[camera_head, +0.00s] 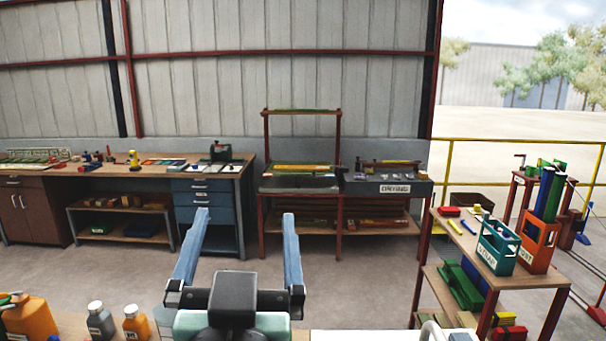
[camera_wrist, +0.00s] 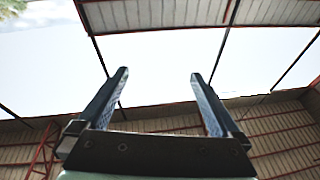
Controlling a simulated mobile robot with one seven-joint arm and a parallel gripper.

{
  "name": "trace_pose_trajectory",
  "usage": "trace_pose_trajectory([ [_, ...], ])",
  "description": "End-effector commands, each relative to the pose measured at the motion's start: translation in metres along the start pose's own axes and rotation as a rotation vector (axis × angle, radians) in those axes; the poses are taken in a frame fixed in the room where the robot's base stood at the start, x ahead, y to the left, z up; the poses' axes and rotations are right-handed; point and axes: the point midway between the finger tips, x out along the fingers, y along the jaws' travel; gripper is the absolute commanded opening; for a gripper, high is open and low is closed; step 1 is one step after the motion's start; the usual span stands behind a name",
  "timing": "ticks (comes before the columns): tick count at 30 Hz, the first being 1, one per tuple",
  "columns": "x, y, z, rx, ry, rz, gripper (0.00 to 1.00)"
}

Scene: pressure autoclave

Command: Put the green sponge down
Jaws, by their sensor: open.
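My gripper (camera_head: 245,214) is at the lower middle of the head view, with its two blue fingers spread wide and nothing between them. In the wrist view my gripper (camera_wrist: 159,75) is also open and empty, against roof beams and bright sky. I cannot make out a green sponge for certain in either view. Green blocks (camera_head: 462,287) lie on the lower shelf of the right-hand rack, but I cannot tell what they are.
A near surface at the bottom left carries an orange container (camera_head: 30,318) and small bottles (camera_head: 137,322). The right rack (camera_head: 520,277) holds a teal caddy (camera_head: 499,250) and an orange holder (camera_head: 538,247). Workbenches (camera_head: 130,170) line the back wall. Open floor lies between.

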Motion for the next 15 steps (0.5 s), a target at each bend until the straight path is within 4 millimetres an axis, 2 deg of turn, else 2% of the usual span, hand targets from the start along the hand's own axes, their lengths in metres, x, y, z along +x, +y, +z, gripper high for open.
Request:
trace_pose_trajectory([
  [1,-0.003,0.011,-0.050,-0.026,0.131,0.010,1.00],
  [3,-0.013,0.019,-0.103,-0.064,0.278,0.018,1.00],
  [6,-0.031,0.027,-0.158,-0.111,0.436,0.033,1.00],
  [10,-0.048,0.031,-0.194,-0.146,0.545,0.044,1.00],
  [15,-0.052,0.032,-0.201,-0.155,0.568,0.047,1.00],
])
